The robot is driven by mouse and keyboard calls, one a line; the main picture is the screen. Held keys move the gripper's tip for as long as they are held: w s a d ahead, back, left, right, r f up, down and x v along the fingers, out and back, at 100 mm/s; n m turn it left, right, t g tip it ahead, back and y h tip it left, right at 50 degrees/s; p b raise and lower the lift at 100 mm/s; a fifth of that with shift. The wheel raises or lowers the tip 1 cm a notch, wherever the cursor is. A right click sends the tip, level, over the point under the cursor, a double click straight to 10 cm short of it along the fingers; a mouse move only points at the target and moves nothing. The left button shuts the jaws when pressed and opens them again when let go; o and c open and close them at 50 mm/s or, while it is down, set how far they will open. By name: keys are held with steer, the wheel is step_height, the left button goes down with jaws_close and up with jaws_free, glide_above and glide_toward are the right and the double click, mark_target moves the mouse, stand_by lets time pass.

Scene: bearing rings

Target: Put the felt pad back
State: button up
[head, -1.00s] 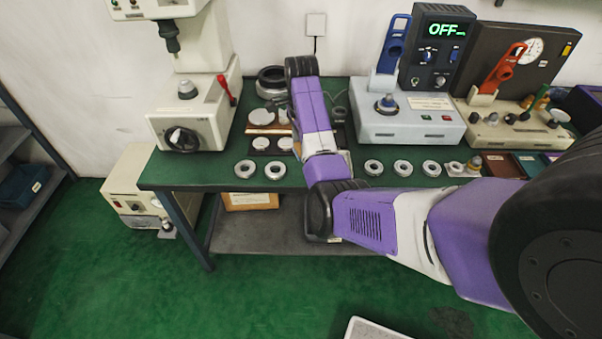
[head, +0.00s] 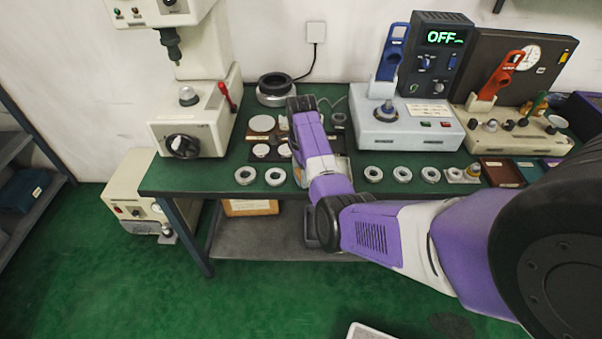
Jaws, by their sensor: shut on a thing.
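Several pale round discs lie in rows on a dark tray (head: 270,138) at the back middle of the bench; one pale disc (head: 262,123) is at its upper left and another (head: 261,150) is below it. I cannot tell which, if any, is the felt pad. My purple and white arm reaches over the tray's right part from the right, and its dark wrist end is above the tray. My gripper's fingers are hidden behind the arm, as is anything between them.
Metal rings stand along the front edge, one ring (head: 245,175) at the left and another (head: 373,174) right of my arm. A press (head: 190,125) stands left, a grey device (head: 400,128) with a blue lever right. A dark ring stack (head: 274,90) sits behind the tray.

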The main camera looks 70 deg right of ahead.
steer(key=shift+f, duration=0.2)
steer(key=o, duration=1.3)
steer(key=shift+r, duration=0.1)
step_height(320, 180, up, 12)
steer(key=shift+r, duration=0.15)
